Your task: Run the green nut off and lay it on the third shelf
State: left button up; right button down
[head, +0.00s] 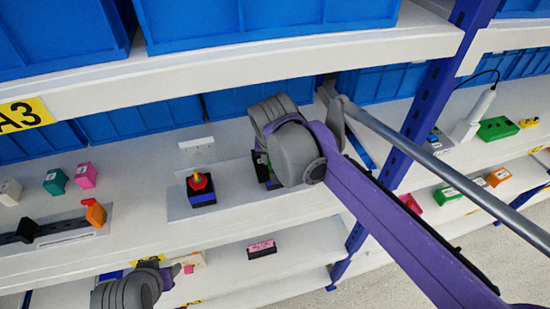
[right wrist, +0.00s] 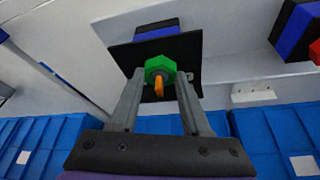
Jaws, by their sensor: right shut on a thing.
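The green nut (right wrist: 160,66) sits in front of a square black plate (right wrist: 190,48) in the right wrist view. An orange tip (right wrist: 159,88) sticks out of its middle. My right gripper (right wrist: 160,78) has one finger on each side of the nut and is shut on it.
A blue block with a red and yellow knob (head: 200,187) stands left of my right wrist. A black and pink block (head: 262,249) lies on a lower board with free room around it. A blue upright (head: 420,115) stands to the right. Blue bins (head: 130,118) line the back.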

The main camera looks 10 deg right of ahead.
jog(key=n, duration=0.2)
jog(key=n+y, duration=0.1)
jog(key=n, duration=0.1)
jog(key=shift+d+n+y, duration=0.2)
jog(key=shift+n+y, duration=0.1)
jog(key=n+y, duration=0.1)
jog(key=n, duration=0.1)
jog(key=n+y, duration=0.1)
jog(key=n, duration=0.2)
jog(key=shift+w+d+r, duration=0.1)
jog(key=shift+d, duration=0.05)
jog(key=c, duration=1)
grip_release()
grip_shut()
jog(key=shift+r+p, duration=0.65)
jog(key=shift+r, duration=0.75)
pick_arm(q)
jog(key=shift+w+r, duration=0.65)
jog(key=shift+r, duration=0.3)
pick_arm(e)
jog(key=shift+r, duration=1.25)
